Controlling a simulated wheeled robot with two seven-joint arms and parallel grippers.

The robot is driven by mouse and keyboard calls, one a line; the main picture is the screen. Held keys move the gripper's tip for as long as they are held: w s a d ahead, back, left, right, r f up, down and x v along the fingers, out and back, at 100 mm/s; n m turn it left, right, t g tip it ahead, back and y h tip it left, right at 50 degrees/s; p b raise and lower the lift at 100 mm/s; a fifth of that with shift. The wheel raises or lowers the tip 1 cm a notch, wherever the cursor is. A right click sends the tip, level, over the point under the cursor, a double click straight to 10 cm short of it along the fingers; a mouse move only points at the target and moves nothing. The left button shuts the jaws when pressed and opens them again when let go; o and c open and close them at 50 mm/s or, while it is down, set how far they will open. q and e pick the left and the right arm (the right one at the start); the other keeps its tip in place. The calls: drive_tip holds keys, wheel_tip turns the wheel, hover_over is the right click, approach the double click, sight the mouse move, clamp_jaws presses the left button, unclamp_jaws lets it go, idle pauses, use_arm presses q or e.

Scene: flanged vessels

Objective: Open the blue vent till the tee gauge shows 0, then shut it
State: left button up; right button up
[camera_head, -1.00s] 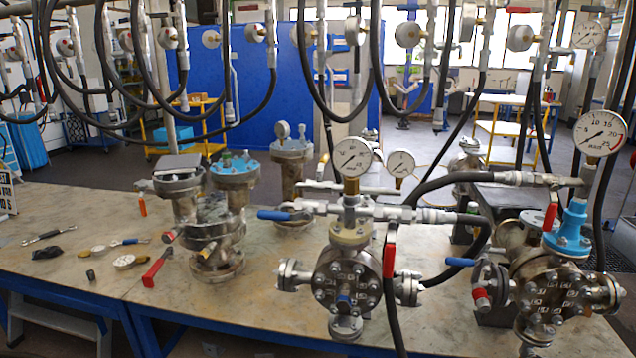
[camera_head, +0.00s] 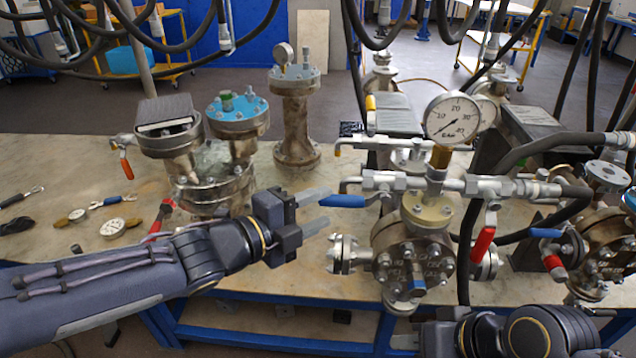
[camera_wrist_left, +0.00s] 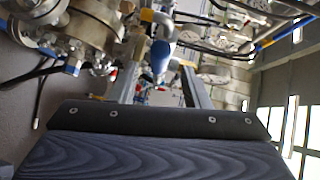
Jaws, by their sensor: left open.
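The blue vent lever (camera_head: 343,201) points left from the valve on the pipe by the front vessel (camera_head: 412,255). The tee gauge (camera_head: 452,118) stands above that vessel, its dial marked up to 40; its needle seems to point to the lower left, too small to read exactly. My left gripper (camera_head: 327,208) is open at the lever's free end, its fingertips just left of it. In the left wrist view the blue lever (camera_wrist_left: 160,57) shows between and beyond the two fingers (camera_wrist_left: 162,88). My right arm is at the bottom right; its gripper (camera_head: 405,341) is barely visible.
A red lever (camera_head: 483,243) hangs right of the gauge stem. Another vessel with a blue lever (camera_head: 545,233) stands at the right. Flanged vessels (camera_head: 237,115) stand behind my left arm. Black hoses cross the right side.

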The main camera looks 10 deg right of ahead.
sight(347, 198)
use_arm(q)
drive_tip(key=x, duration=0.7)
drive_tip(key=shift+d, duration=0.1)
drive_tip(key=shift+c, duration=0.4)
clamp_jaws()
